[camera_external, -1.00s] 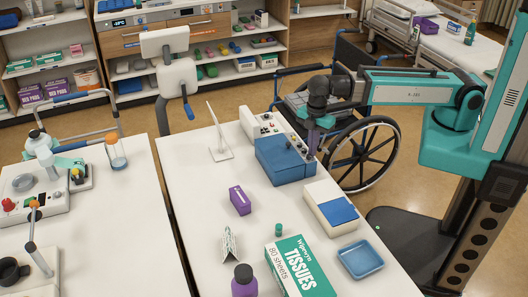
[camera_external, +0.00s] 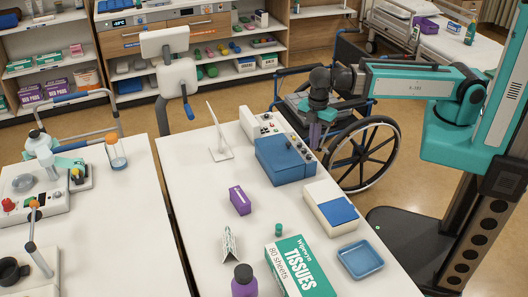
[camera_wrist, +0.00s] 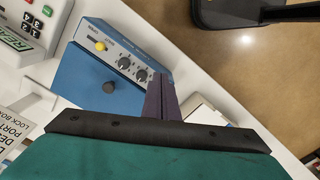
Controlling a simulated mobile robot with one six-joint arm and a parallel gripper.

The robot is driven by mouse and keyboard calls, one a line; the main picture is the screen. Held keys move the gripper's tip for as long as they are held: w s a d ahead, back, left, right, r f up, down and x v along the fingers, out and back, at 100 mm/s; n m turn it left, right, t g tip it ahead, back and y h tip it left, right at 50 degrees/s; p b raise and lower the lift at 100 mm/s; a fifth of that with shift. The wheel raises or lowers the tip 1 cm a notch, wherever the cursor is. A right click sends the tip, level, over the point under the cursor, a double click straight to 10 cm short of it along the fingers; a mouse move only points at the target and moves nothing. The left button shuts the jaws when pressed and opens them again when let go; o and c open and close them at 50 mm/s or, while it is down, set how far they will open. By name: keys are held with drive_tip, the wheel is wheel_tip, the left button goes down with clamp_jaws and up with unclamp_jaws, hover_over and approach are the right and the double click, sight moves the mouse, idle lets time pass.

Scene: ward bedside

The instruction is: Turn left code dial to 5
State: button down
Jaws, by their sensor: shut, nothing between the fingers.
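The blue lock box (camera_external: 285,160) stands near the right edge of the white table. In the wrist view its lighter blue front panel (camera_wrist: 110,38) carries a yellow button (camera_wrist: 101,46) and two dark dials, the left dial (camera_wrist: 125,62) and the right dial (camera_wrist: 141,74). Their settings are too small to read. My gripper (camera_external: 315,140) is shut and empty, pointing down beyond the box's right side. In the wrist view its purple fingers (camera_wrist: 158,92) are together beside the right dial, covering part of that end.
A white control unit (camera_external: 262,126) stands behind the box. A white case with a blue patch (camera_external: 331,207), a purple carton (camera_external: 240,200), a tissue box (camera_external: 298,268) and a blue tray (camera_external: 360,259) share the table. A wheelchair (camera_external: 362,150) stands just past the edge.

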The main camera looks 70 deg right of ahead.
wheel_tip(320, 180, up, 4)
drive_tip(key=shift+f+p, duration=0.25)
drive_tip(key=shift+p, duration=0.95)
drive_tip(key=shift+m+g+h, duration=0.3)
drive_tip(key=shift+m+g, duration=0.3)
drive_tip(key=d+f, duration=0.2)
drive_tip(key=f, duration=0.1)
drive_tip(key=d+f+b, duration=0.1)
drive_tip(key=d+f, duration=0.1)
drive_tip(key=f, duration=0.1)
drive_tip(key=d+f+b, duration=0.1)
drive_tip(key=d+f, duration=0.1)
drive_tip(key=shift+d+f, duration=0.3)
drive_tip(key=shift+f, duration=0.1)
drive_tip(key=s+d+f+m+g+b, duration=0.1)
drive_tip(key=s+d+f+m, duration=0.3)
drive_tip(key=f, duration=0.9)
drive_tip(key=s+d+f+m+g+b, duration=0.2)
drive_tip(key=s+d+f+m+b, duration=0.2)
drive_tip(key=s+d+f, duration=0.5)
drive_tip(key=s+d+f+m+g+b, duration=0.1)
drive_tip(key=s+d+f+m, duration=0.4)
drive_tip(key=f, duration=1.2)
drive_tip(key=s+d+b, duration=0.1)
drive_tip(key=s, duration=0.3)
drive_tip(key=shift+d+m+g, duration=0.3)
drive_tip(key=shift+m, duration=0.1)
